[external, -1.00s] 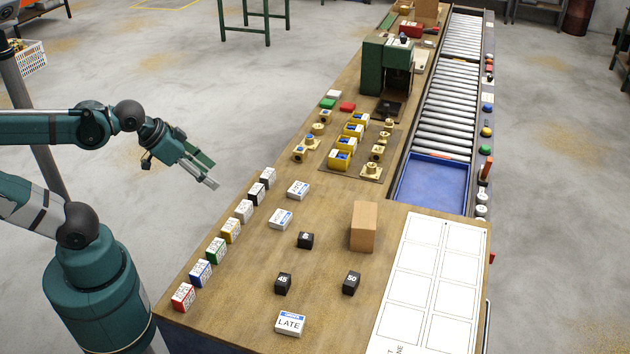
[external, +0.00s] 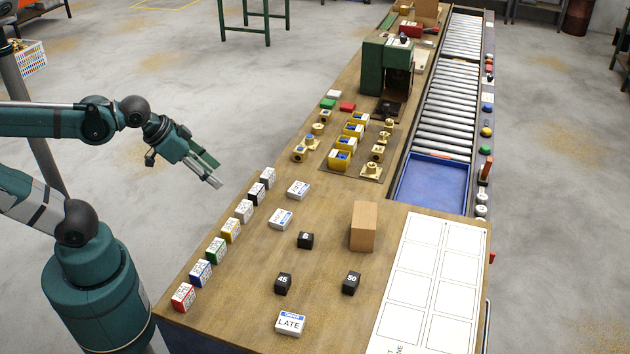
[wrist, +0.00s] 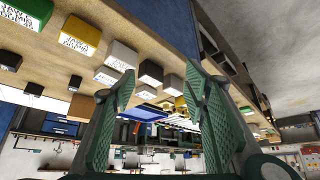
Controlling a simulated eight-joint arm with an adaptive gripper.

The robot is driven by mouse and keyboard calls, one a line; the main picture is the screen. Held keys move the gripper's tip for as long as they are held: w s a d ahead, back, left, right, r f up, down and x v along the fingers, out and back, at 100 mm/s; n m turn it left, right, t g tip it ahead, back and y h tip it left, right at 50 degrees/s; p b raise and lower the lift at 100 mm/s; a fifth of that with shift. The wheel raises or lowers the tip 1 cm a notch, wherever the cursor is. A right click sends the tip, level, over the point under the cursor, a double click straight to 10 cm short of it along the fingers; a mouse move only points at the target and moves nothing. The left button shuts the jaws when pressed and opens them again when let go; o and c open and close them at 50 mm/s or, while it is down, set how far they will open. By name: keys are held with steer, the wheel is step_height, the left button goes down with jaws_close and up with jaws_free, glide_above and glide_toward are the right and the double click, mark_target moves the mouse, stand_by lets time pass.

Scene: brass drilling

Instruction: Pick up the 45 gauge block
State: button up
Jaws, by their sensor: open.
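The 45 gauge block (external: 283,284) is a small black cube marked "45". It stands on the near part of the wooden bench in the external view, above the LATE card. A similar black block marked "50" (external: 351,284) stands to its right, and another black block (external: 305,240) stands behind it. My gripper (external: 215,182) is open and empty in the air, off the bench's left edge, well to the upper left of the 45 block. The wrist view shows my spread green fingers (wrist: 162,125) with nothing between them. I cannot tell which black block in that view is the 45.
A row of coloured blocks (external: 230,230) lines the bench's left edge, between my gripper and the 45 block. A LATE card (external: 289,323) lies in front. A tan box (external: 364,227) and a white gridded sheet (external: 418,290) are to the right. Bench around the 45 block is clear.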

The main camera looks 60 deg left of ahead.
steer(key=w+d+r+m+g+p, duration=0.2)
steer(key=w+d+r+p, duration=0.3)
steer(key=d, duration=0.3)
steer(key=m+g+p, duration=0.5)
steer(key=m+p, duration=0.1)
steer(key=p, duration=0.9)
glide_above(283, 279)
steer(key=a, duration=0.1)
steer(key=f, duration=0.6)
steer(key=shift+w, duration=0.2)
steer(key=shift+s+d+f+p, duration=0.25)
steer(key=shift+d+f+p, duration=0.1)
steer(key=shift+d, duration=0.2)
steer(key=shift+f, duration=1.3)
steer(key=shift+f, duration=0.15)
steer(key=shift+f, duration=2.45)
